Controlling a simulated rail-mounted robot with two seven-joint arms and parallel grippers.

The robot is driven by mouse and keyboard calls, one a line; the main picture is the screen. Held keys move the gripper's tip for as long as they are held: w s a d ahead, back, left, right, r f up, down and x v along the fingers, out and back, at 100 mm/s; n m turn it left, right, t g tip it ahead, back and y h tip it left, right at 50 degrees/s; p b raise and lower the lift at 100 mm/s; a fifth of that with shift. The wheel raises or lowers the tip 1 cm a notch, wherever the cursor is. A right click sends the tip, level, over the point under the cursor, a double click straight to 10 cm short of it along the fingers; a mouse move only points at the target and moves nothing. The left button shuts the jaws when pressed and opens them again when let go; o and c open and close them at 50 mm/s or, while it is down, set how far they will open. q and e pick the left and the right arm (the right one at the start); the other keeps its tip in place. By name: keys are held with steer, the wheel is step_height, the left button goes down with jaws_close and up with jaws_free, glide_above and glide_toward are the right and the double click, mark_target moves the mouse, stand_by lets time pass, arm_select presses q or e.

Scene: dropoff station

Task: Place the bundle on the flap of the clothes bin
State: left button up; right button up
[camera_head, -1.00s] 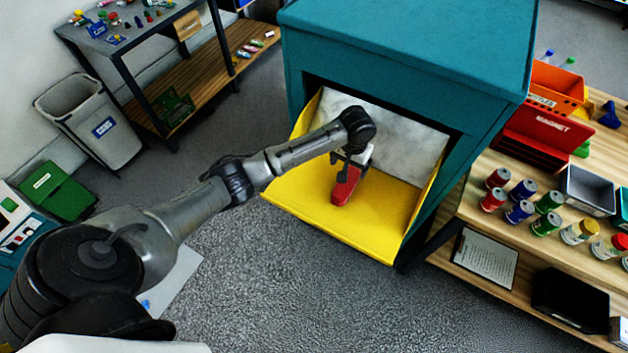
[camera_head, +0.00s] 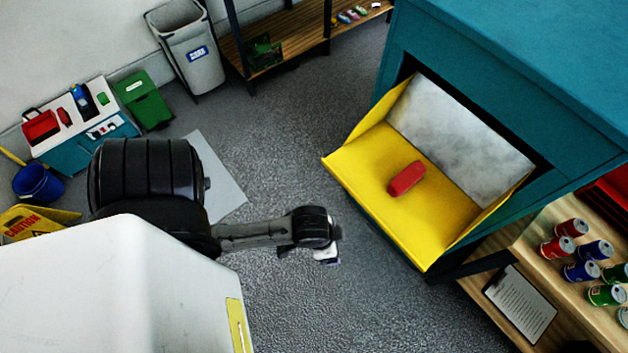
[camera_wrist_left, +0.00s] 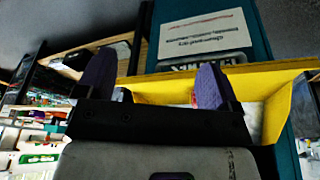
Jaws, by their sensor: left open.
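The red bundle (camera_head: 406,179) lies on the yellow flap (camera_head: 440,215) of the teal clothes bin (camera_head: 500,60) in the head view. It rests near the middle of the flap, with nothing touching it from above. My left gripper (camera_head: 328,258) is to the lower left of the flap, over the grey floor and apart from the bundle. In the left wrist view its two fingers (camera_wrist_left: 152,85) are spread with nothing between them. Part of the yellow flap (camera_wrist_left: 185,82) shows behind them there. My right gripper is in neither view.
A wooden shelf with several cans (camera_head: 582,270) stands right of the bin. A grey waste bin (camera_head: 190,55), a green box (camera_head: 145,100) and a blue bucket (camera_head: 38,183) stand at the left. The floor (camera_head: 290,140) left of the flap is largely clear.

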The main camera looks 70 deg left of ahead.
arm_select(q)
steer(key=shift+y, duration=0.3)
steer(key=shift+s+a+r, duration=0.15)
steer(key=shift+s+r, duration=0.2)
steer(key=shift+s, duration=0.3)
steer(key=shift+s+a+r, duration=0.15)
steer(key=shift+s+r, duration=0.2)
steer(key=shift+s, duration=0.25)
steer(key=shift+s+a+r, duration=0.15)
steer(key=shift+s+r, duration=0.2)
steer(key=shift+s, duration=0.3)
